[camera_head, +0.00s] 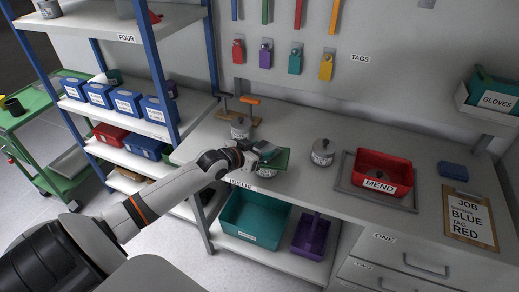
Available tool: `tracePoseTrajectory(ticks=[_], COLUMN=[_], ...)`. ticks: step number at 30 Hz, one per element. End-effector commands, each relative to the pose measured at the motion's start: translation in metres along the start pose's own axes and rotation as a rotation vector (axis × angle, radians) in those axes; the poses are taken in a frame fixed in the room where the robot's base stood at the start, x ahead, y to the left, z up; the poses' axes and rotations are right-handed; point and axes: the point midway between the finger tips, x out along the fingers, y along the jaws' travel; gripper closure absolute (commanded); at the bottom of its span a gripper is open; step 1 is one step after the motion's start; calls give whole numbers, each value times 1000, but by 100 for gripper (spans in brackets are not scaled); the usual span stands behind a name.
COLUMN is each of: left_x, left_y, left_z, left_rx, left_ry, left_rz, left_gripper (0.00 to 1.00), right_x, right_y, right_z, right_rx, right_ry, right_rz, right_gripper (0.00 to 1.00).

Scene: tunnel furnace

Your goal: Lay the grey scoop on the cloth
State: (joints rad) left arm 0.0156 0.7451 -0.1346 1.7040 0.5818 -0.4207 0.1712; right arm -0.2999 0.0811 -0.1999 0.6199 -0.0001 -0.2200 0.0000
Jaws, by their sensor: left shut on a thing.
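My left gripper (257,154) reaches in from the left over the front left part of the workbench. It is shut on a small grey thing (268,149), which looks like the grey scoop; the fingers hide part of it. A flat dark green piece (282,160), perhaps the cloth, shows just beside and under it; I cannot tell whether they touch. A round metal container (267,172) shows below the gripper, partly covered. My right gripper is not in view.
A lidded metal pot (322,153) stands right of the gripper, and another metal container (240,129) behind it. A red bin (383,169) marked MEND sits on a grey tray (347,181). A clipboard (469,217) and blue block (453,170) lie at the right. Teal and purple bins sit below.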

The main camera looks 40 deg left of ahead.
Motion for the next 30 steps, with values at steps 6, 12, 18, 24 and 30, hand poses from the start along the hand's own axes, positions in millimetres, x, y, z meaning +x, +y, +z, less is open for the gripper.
tracePoseTrajectory(ticks=[6,12,18,24,30], left_x=[2,2,2,2,2], left_y=[0,0,0,0,0], left_z=[-4,-5,-5,-5,-6], left_rx=[0,0,0,0,0], left_ry=[-1,-1,-1,-1,1], left_rz=[0,0,0,0,0], left_gripper=[72,72,36,20,4], right_x=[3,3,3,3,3], right_y=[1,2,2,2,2], right_z=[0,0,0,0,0], right_rx=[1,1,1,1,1], right_ry=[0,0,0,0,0], right_rz=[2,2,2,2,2], right_gripper=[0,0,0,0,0])
